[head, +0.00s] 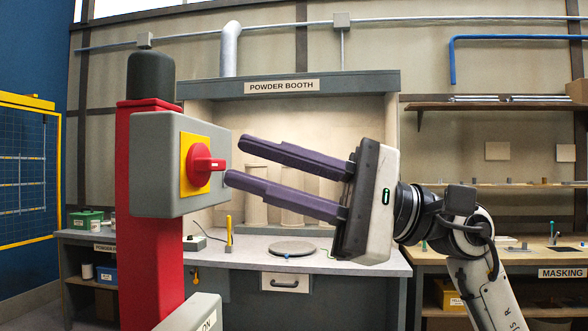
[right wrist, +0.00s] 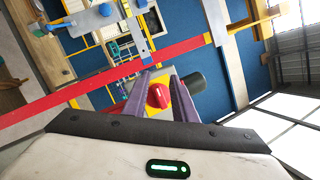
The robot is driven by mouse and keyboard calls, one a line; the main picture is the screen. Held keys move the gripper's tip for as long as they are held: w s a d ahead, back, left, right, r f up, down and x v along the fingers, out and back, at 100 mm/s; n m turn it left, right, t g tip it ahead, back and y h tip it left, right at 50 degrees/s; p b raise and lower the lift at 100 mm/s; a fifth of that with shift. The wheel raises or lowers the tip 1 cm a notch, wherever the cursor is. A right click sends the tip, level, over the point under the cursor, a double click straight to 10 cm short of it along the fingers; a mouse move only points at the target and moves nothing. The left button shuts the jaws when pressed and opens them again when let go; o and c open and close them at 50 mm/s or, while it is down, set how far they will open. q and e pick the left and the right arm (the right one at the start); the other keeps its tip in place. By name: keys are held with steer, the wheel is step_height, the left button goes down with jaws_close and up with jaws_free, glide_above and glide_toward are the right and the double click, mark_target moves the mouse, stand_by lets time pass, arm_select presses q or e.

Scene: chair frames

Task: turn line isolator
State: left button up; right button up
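The line isolator is a grey box (head: 155,165) on a red post (head: 150,260). A red rotary knob (head: 203,165) sits on its yellow plate (head: 190,150). My right gripper (head: 236,159) is open and empty, with its two purple fingers pointing left at the knob. The fingertips are just right of the knob in the head view, with a small gap. In the right wrist view the knob (right wrist: 158,96) shows between the fingers, with the yellow plate (right wrist: 182,104) behind it. My left gripper is not in view.
A dark cylinder (head: 150,75) tops the post. A light grey labelled part (head: 195,314) shows low in front of it. Behind stand the powder booth bench (head: 340,262) and, at right, the masking bench (head: 540,258). The space around the fingers looks clear.

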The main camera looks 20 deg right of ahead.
mark_target(220, 165)
steer(key=w+d+n+t+h, duration=0.1)
steer(key=d+n+t+h, duration=0.15)
steer(key=d+h, duration=0.2)
steer(key=shift+h, duration=0.35)
steer(key=shift+p+x, duration=1.3)
steer(key=shift+x, duration=2.85)
steer(key=shift+r, duration=0.1)
jaws_close()
steer(key=m, duration=0.4)
steer(key=shift+w+d, duration=0.1)
steer(key=m, duration=1.3)
steer(key=shift+c, duration=1.2)
jaws_free()
steer(key=shift+m, duration=0.35)
steer(key=o, duration=0.5)
